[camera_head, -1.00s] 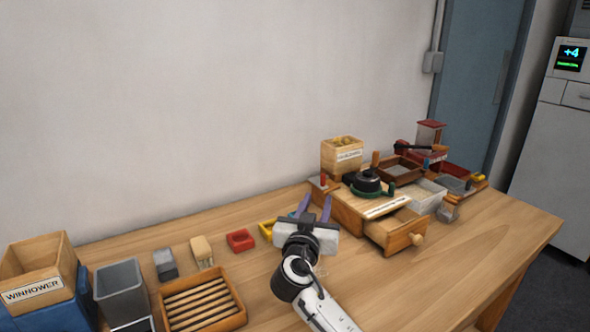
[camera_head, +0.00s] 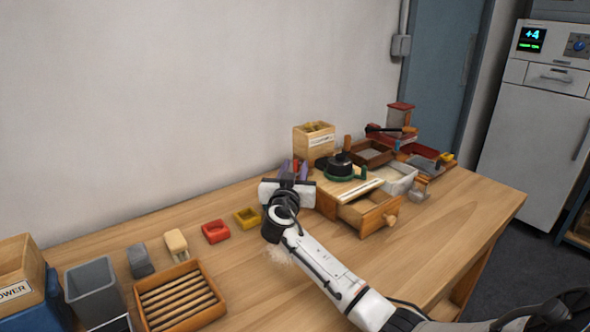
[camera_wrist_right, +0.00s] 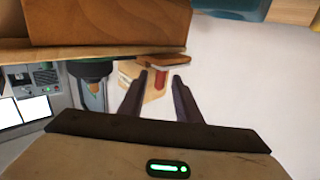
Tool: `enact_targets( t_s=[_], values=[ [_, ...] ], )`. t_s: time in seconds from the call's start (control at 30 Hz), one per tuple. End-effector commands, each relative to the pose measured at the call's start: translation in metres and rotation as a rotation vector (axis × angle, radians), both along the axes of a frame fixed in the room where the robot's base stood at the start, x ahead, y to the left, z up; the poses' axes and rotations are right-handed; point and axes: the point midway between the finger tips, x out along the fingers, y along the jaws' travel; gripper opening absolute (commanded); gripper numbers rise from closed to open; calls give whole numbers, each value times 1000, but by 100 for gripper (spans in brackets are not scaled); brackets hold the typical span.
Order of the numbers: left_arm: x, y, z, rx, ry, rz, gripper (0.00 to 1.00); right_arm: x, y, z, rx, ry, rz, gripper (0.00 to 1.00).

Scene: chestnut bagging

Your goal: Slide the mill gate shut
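The mill is a wooden box (camera_head: 338,194) with a black and green top (camera_head: 340,167) and a front drawer (camera_head: 366,213) pulled out. A small red piece, perhaps the gate's handle, shows at the mill's left side, by my right gripper (camera_head: 294,167). In the right wrist view a red piece (camera_wrist_right: 160,77) on a pale wooden block lies beyond and between the fingertips of my right gripper (camera_wrist_right: 161,75). Its dark fingers are apart and hold nothing visible. I cannot tell whether they touch the red piece, or how far the gate is open. My left gripper is not in view.
A wooden box (camera_head: 314,145) stands behind the mill, with trays (camera_head: 400,181) to its right. Yellow (camera_head: 247,218) and red (camera_head: 215,232) holders, a slatted tray (camera_head: 180,298) and a grey bin (camera_head: 94,292) stand left. The table front right (camera_head: 450,225) is clear.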

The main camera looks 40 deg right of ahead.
Motion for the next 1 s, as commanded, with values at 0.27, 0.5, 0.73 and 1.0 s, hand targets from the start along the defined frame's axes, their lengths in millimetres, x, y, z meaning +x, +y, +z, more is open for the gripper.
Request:
enact_targets(
  t_s=[0.27, 0.5, 0.73, 1.0],
  values=[
    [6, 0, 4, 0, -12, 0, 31, 0, 0, 0, -1, 1, 0, 7],
    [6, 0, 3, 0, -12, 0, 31, 0, 0, 0, -1, 1, 0, 0],
    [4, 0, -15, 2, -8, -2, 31, -3, -19, -5, 1, -1, -3, 0],
    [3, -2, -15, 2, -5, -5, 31, -4, -31, 0, -1, 1, -4, 0]
  ],
)
